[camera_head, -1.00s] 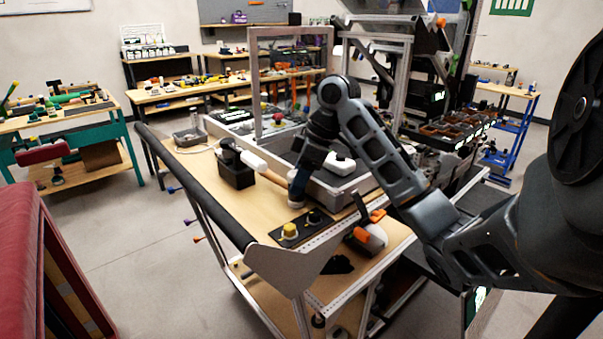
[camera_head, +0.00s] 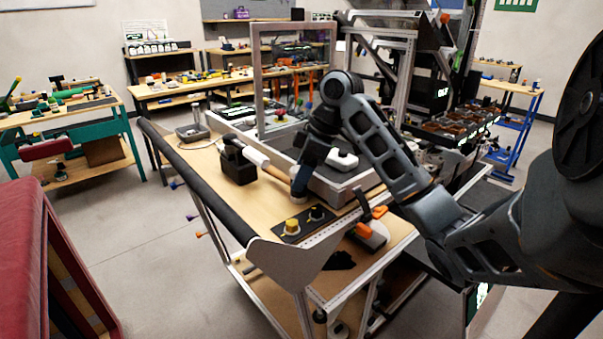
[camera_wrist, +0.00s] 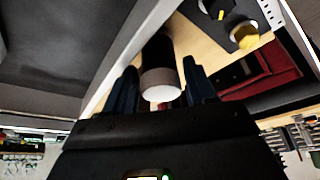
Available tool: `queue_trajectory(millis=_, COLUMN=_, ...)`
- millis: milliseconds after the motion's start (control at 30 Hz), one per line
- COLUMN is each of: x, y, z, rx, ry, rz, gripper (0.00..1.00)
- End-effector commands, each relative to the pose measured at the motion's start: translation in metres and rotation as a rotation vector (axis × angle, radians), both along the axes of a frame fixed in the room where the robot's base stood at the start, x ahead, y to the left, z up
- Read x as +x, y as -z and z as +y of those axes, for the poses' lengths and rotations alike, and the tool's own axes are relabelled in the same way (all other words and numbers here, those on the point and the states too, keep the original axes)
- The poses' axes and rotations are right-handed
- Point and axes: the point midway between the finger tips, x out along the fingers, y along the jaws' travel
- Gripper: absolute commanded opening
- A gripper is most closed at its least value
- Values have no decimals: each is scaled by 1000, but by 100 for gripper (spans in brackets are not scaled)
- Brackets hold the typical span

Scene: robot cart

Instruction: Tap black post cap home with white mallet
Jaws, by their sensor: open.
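My gripper (camera_head: 300,190) is low over the cart's wooden top, at the near end of a white and tan handle-like bar (camera_head: 257,158), probably the mallet, that runs from a black box (camera_head: 238,168). In the wrist view my gripper (camera_wrist: 160,88) is open, with a dark cylinder (camera_wrist: 160,65) with a pale end face between its blue-black fingers. I cannot tell whether they touch it, or whether it is part of the mallet. A black plate (camera_head: 304,229) on the near side bears a yellow knob (camera_head: 292,226) and a black one (camera_head: 317,213), possibly the post cap.
A grey tray (camera_head: 335,192) with a white object (camera_head: 343,160) is just behind my gripper. A metal frame (camera_head: 257,80) stands behind. Bare wooden top (camera_head: 208,160) shows left of the black box.

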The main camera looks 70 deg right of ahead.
Motion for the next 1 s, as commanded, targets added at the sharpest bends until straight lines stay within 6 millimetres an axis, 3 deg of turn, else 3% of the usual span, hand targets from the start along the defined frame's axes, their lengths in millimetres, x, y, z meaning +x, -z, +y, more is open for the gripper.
queue_trajectory(millis=767, x=0, y=-7, z=0, rx=0, ry=0, rz=1, gripper=56)
queue_trajectory(millis=1000, x=0, y=-7, z=0, rx=0, ry=0, rz=0, gripper=34)
